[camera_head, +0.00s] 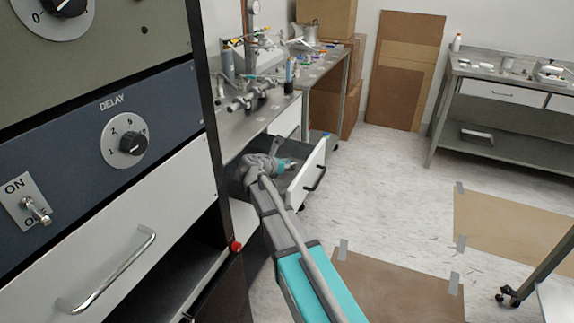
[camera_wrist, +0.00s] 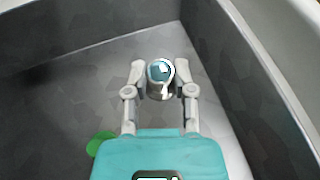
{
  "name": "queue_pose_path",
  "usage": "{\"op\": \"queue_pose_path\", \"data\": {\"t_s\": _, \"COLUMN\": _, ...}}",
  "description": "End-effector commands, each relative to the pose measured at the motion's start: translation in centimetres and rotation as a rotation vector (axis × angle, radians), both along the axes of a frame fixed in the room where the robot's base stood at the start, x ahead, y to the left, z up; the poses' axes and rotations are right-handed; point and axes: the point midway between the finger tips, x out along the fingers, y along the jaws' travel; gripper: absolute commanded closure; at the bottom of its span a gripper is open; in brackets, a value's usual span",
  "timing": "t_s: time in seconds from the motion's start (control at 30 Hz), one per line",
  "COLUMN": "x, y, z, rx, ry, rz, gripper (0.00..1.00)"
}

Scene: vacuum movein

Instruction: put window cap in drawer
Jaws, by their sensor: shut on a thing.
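My gripper (camera_head: 288,163) reaches into an open drawer (camera_head: 308,177) under the metal bench in the head view. In the wrist view my gripper (camera_wrist: 161,82) is shut on the window cap (camera_wrist: 160,72), a small round metallic piece with a blue, glassy top. The cap is held between the two fingertips, inside the drawer walls. I cannot tell whether it touches the drawer floor (camera_wrist: 75,95). In the head view the cap is too small and hidden to make out.
A green round object (camera_wrist: 100,143) shows at the lower left of my gripper in the wrist view. The bench top (camera_head: 240,125) above the drawer carries equipment. A control cabinet (camera_head: 110,150) stands close at left. Brown sheets (camera_head: 395,290) lie taped on the floor.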

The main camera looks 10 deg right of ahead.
Motion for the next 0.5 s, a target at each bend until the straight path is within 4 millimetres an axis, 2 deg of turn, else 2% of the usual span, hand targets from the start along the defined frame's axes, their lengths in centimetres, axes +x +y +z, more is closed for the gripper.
{"op": "queue_pose_path", "data": {"t_s": 0.5, "x": 0.0, "y": 0.0, "z": -1.1, "rx": 0.000, "ry": 0.000, "rz": 0.000, "gripper": 1.00}}
